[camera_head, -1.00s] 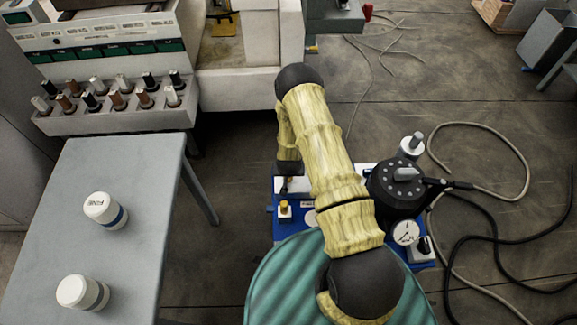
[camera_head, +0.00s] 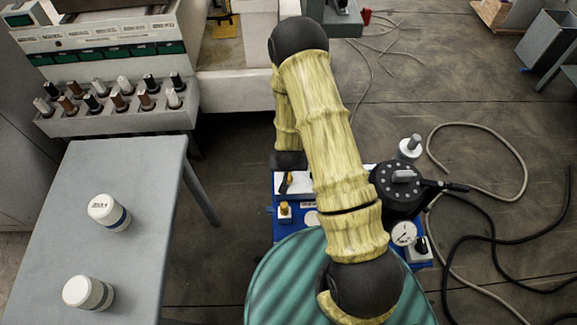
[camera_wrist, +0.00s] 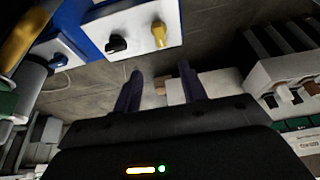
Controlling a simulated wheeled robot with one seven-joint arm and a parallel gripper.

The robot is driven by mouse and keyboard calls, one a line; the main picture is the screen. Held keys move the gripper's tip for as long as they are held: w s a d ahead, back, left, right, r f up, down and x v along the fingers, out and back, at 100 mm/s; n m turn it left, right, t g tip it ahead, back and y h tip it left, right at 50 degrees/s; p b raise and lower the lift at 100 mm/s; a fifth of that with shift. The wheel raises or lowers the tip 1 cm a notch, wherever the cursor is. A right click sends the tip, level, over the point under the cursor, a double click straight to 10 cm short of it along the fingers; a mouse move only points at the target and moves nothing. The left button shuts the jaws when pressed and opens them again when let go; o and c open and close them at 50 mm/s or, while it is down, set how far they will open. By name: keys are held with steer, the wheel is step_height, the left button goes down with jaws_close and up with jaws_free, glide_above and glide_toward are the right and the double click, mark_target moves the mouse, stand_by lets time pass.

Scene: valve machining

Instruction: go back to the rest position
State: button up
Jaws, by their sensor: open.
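My gripper (camera_wrist: 160,90) shows in the wrist view with its two dark fingers apart and nothing between them. In the head view my yellow arm bends over the middle of the scene, and the gripper itself is mostly hidden or hard to make out below the arm. The blue-based unit (camera_head: 285,232) with a white top stands under and beside the arm. The wrist view shows a blue and white box (camera_wrist: 140,30) with a black knob and a yellow knob beyond the fingers.
A grey table (camera_head: 130,190) at left bears two white jars, one (camera_head: 108,212) behind the other (camera_head: 88,293). A rack (camera_head: 115,118) of several tool holders sits on the machine behind. A black round device (camera_head: 400,190) and a dial gauge (camera_head: 404,233) stand right of my arm. Cables (camera_head: 500,250) lie on the floor.

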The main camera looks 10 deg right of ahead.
stand_by(0.4)
steer(key=s+d+r+n+g, duration=0.1)
steer(key=s+r, duration=0.4)
steer(key=r, duration=0.5)
steer(key=s+r+n+y, duration=0.1)
steer(key=s+r, duration=0.4)
steer(key=r, duration=0.4)
steer(key=s+d+r+g, duration=0.1)
steer(key=s+r, duration=0.3)
steer(key=r, duration=0.6)
steer(key=w+p+v, duration=0.3)
steer(key=p+v, duration=1.2)
steer(key=p, duration=0.1)
steer(key=shift+a+r+p, duration=0.25)
steer(key=shift+r+p, duration=0.15)
steer(key=shift+r, duration=0.35)
